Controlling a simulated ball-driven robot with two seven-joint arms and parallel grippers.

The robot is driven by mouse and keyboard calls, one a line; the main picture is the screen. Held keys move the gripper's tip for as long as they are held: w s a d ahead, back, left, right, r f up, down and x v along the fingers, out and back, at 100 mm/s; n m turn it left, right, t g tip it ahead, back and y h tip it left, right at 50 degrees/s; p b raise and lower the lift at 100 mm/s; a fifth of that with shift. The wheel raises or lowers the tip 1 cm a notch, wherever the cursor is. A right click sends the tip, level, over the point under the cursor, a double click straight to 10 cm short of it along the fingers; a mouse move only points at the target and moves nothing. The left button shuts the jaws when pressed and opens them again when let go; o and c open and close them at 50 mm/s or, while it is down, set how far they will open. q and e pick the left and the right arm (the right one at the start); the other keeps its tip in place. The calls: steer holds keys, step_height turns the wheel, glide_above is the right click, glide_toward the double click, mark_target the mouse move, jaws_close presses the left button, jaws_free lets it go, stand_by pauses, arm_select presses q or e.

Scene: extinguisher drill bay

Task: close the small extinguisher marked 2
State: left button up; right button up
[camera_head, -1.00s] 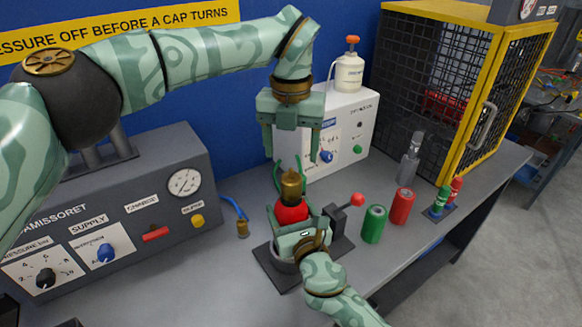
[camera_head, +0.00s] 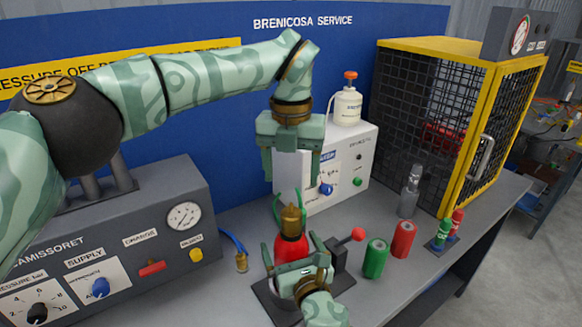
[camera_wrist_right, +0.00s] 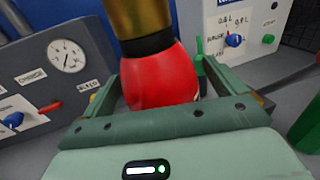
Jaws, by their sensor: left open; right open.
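A small red extinguisher (camera_head: 291,250) with a brass cap (camera_head: 291,219) stands upright in a dark holder with a red-knobbed lever (camera_head: 357,235). No number shows on it. It also fills the middle of the right wrist view (camera_wrist_right: 160,80), with its brass top above a black neck. My right gripper (camera_head: 290,243) is open, its fingers either side of the red body; contact cannot be told. My left gripper (camera_head: 291,168) is open and empty, pointing down above the brass cap and apart from it.
Green (camera_head: 375,258) and red (camera_head: 403,239) cylinders stand to the right. A grey gauge panel (camera_head: 130,250) is at left, a white panel box (camera_head: 345,165) behind, a yellow-framed mesh cage (camera_head: 463,150) at back right. A brass fitting on a blue hose (camera_head: 241,262) lies left of the holder.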

steer(key=v, duration=1.6)
steer(key=shift+p, duration=0.4)
steer(key=shift+f, duration=0.1)
